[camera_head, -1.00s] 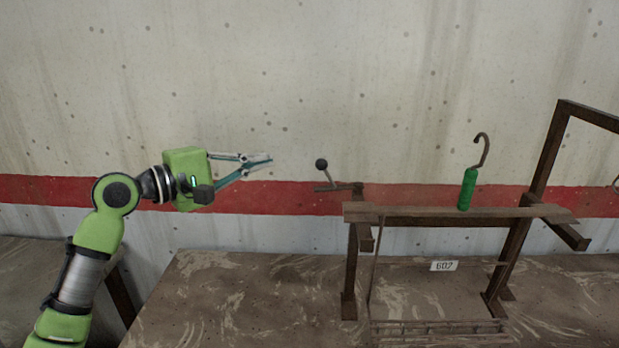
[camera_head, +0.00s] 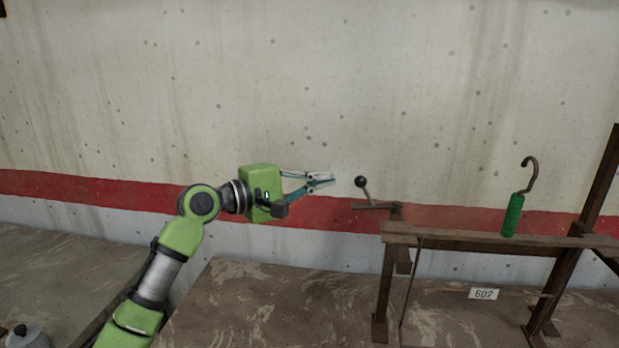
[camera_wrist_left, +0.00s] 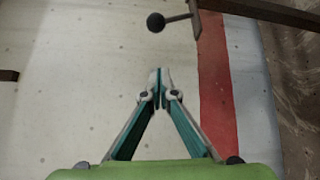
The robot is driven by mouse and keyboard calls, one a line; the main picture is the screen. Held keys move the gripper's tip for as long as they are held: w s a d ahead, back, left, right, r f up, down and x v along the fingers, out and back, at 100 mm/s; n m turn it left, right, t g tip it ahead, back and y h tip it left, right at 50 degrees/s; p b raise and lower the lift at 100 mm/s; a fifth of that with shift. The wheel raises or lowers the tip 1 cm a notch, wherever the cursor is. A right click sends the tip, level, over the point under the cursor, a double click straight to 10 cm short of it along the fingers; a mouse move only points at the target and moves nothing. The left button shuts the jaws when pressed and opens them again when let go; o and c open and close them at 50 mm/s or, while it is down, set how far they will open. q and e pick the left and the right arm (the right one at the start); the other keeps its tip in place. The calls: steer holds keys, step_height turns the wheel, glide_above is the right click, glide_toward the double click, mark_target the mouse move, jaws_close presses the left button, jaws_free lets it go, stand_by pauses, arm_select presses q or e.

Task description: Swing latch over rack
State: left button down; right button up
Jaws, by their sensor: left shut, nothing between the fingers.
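The latch (camera_head: 379,206) is a dark metal bar at the left end of the rack, with a short lever rising to a black ball knob (camera_head: 361,182). The rack (camera_head: 470,241) is a brown metal frame with a flat top rail. My left gripper (camera_head: 331,179) is shut and empty, a little left of the knob and apart from it. In the left wrist view the shut fingertips (camera_wrist_left: 160,73) point up toward the knob (camera_wrist_left: 156,22), with a gap between. The latch bar (camera_wrist_left: 197,40) also shows there. My right gripper is not in view.
A green-handled hook (camera_head: 514,205) stands on the rack's top rail. A white label reading 602 (camera_head: 483,294) is below. The rack stands on a worn brown bench (camera_head: 260,300). A concrete wall with a red stripe is behind. A grey lidded pot (camera_head: 25,337) is at lower left.

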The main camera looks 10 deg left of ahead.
arm_select(q)
steer(key=d+p, duration=0.2)
steer(key=d, duration=0.1)
steer(key=d+p, duration=0.1)
steer(key=d, duration=0.1)
steer(key=shift+s+r, duration=0.25)
steer(key=shift+s, duration=0.1)
